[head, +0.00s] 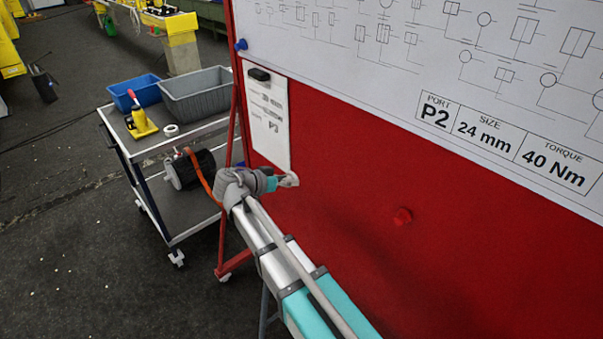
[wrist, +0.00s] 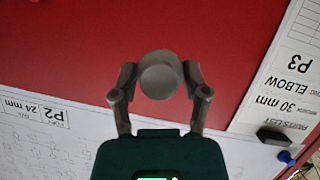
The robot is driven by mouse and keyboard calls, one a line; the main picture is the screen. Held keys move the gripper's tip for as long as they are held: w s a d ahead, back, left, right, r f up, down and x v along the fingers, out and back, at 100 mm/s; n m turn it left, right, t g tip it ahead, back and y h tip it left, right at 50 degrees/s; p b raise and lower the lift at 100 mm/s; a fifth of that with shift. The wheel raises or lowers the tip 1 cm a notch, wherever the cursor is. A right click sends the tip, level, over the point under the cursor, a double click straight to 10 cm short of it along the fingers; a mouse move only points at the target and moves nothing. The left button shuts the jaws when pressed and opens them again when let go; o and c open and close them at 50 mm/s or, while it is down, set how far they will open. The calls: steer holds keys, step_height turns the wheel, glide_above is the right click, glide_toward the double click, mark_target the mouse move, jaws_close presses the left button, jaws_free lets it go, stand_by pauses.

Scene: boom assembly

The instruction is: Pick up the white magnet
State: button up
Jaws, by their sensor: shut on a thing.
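The white magnet (wrist: 160,75) is a round disc that looks pale grey in the wrist view. It sits between the two fingertips of my gripper (wrist: 157,82), which are shut on it from both sides. Behind it is the red board (wrist: 215,30). I cannot tell whether the magnet still touches the board. In the head view my gripper (head: 287,181) is close to the red board (head: 330,215), just below the parts list sheet (head: 270,120). The magnet is hard to make out there.
A large white drawing sheet (head: 440,60) covers the upper board. Left stands a cart (head: 190,205) with blue (head: 135,91) and grey (head: 198,97) bins.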

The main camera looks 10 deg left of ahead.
steer(key=shift+s+a, duration=0.8)
steer(key=shift+s, duration=0.2)
stand_by(0.9)
step_height(320, 180, down, 5)
steer(key=b, duration=0.5)
steer(key=shift+s+a, duration=0.1)
steer(key=shift+a, duration=0.05)
stand_by(0.5)
